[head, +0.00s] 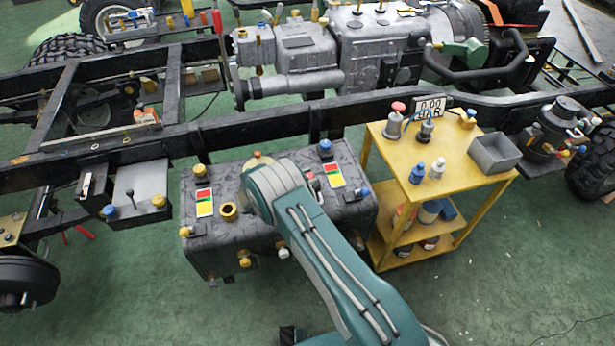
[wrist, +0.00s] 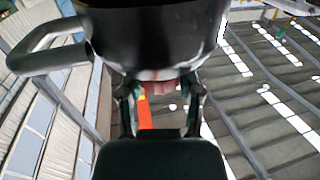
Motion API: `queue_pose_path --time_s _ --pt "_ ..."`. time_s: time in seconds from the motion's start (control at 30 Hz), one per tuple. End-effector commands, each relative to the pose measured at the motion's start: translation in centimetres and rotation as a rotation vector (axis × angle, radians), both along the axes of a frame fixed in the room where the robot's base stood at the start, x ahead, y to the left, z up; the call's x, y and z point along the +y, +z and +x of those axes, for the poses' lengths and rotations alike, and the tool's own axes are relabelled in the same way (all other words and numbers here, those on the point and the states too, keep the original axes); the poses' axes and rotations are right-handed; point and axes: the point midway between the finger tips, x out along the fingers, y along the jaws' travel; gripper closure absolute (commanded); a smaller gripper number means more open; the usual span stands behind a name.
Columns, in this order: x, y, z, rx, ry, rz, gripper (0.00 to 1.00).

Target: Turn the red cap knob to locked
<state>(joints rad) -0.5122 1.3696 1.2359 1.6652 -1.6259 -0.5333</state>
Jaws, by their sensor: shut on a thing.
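My gripper (wrist: 166,98) shows in the wrist view with its two fingers closed in on a small reddish piece, which looks like the red cap knob (wrist: 172,86). The fingers hide most of it, so its turned position cannot be read. A large dark rounded body (wrist: 155,35) is just beyond the fingertips. In the head view my arm reaches over the grey tank (head: 225,248), and the arm hides my gripper and the held knob there. The tank carries coloured labels of red, yellow and green (head: 204,202), with several brass and blue fittings.
A yellow cart (head: 467,205) stands right of the tank, with a grey bin (head: 495,153) and several fittings on top. The dark chassis rail (head: 240,125) runs behind the tank. Green floor (head: 130,290) is open at front left.

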Motion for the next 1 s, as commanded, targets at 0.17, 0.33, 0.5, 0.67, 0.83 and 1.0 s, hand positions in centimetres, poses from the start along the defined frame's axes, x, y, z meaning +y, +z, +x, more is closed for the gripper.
queue_pose_path --time_s 0.17,0.33,0.5,0.67,0.83,1.0 --pt "0.1 0.0 0.1 -0.001 0.004 0.002 1.0" --pt "0.1 0.0 0.1 -0.001 0.004 0.002 0.23" --pt "0.0 0.0 0.0 -0.002 0.002 0.001 0.18" --pt "-0.1 0.0 0.0 -0.001 0.001 0.002 0.18" --pt "0.6 0.0 -0.3 -0.002 0.002 0.001 0.18" --pt "3.3 -0.1 -1.4 0.0 0.005 0.0 0.18"
